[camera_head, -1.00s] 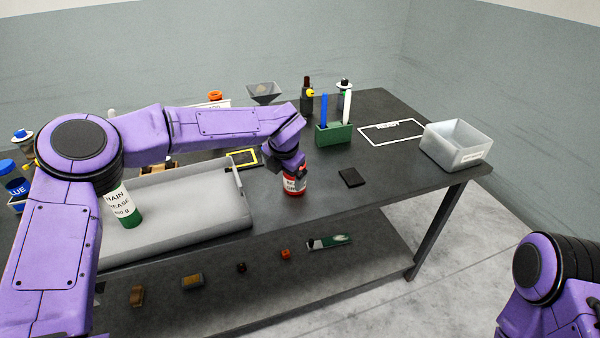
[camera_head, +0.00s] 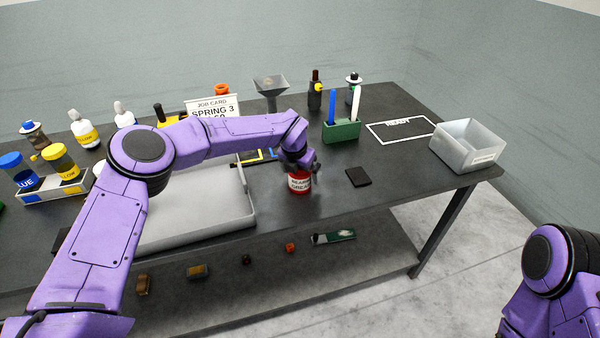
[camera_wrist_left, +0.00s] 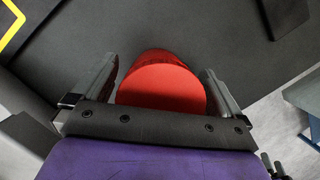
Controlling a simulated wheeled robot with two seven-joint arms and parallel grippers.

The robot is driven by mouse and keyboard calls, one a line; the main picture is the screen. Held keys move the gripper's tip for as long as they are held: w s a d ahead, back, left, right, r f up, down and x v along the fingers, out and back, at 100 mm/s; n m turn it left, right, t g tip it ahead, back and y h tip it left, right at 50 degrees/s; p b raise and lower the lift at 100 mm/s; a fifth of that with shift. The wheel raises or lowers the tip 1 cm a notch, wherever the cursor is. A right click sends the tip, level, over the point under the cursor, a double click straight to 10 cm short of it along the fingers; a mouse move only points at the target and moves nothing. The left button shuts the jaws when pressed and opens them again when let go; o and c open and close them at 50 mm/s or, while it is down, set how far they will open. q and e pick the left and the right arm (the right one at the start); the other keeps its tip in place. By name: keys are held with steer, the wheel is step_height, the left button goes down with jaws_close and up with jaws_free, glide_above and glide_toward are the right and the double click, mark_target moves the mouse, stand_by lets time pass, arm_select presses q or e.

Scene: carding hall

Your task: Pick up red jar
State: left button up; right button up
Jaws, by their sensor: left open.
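The red jar (camera_head: 299,182) stands upright on the dark table, near its front edge, with a pale label that seems to read "BEARING GREASE". My left gripper (camera_head: 303,165) is at the top of the jar, and its wrist hides part of the lid. In the left wrist view the red lid (camera_wrist_left: 162,88) lies between the two fingers of my left gripper (camera_wrist_left: 160,85). The fingers are apart, with a small gap showing on each side of the lid. My right gripper is out of view; only part of my right arm shows at the lower right.
A grey tray (camera_head: 200,232) lies left of the jar under my arm. A small black pad (camera_head: 358,177) is right of the jar. A green holder (camera_head: 342,131) with markers stands behind, and a grey bin (camera_head: 466,146) sits at the right end. The table front between is clear.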

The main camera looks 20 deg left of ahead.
arm_select(q)
steer(key=c, duration=1.3)
